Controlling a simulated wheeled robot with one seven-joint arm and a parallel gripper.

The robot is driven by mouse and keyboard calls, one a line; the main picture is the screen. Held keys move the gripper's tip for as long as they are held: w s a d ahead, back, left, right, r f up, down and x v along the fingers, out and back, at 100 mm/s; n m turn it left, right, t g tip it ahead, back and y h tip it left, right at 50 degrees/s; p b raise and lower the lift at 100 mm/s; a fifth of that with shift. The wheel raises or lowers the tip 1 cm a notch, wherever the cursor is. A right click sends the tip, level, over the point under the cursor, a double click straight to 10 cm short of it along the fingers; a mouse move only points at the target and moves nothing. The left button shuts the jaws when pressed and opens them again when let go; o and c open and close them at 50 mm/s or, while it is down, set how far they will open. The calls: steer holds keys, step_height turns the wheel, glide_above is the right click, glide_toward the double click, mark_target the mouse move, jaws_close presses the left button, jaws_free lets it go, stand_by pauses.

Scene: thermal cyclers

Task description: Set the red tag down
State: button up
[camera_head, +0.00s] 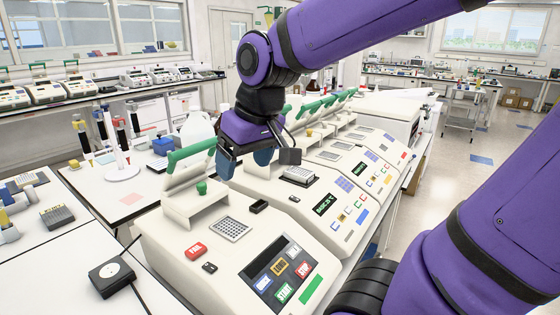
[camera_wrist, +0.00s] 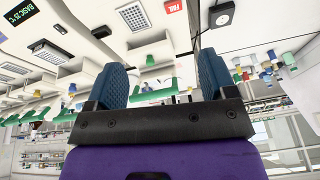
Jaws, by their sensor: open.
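The red tag (camera_head: 195,250) with white lettering lies flat on the sloped white top of the nearest thermal cycler (camera_head: 165,235), left of its screen. It also shows at the top edge of the wrist view (camera_wrist: 172,6). My gripper (camera_head: 245,160) has two blue fingers, spread apart with nothing between them. It hangs above the back of the row of cyclers, up and to the right of the tag and clear of it. In the wrist view the spread fingers (camera_wrist: 162,80) frame open space.
A small black item (camera_head: 210,267) lies beside the tag, and a black block (camera_head: 258,206) sits further back. A green-handled open lid (camera_head: 190,157) stands behind the tag. A black box with a white dial (camera_head: 112,270) is on the bench at left. More cyclers (camera_head: 335,200) stand behind.

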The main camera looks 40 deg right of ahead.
steer(key=s+d+r+t+h, duration=0.1)
steer(key=s+r, duration=0.1)
steer(key=s, duration=0.6)
steer(key=shift+m+t, duration=0.3)
steer(key=shift+m, duration=0.1)
stand_by(0.5)
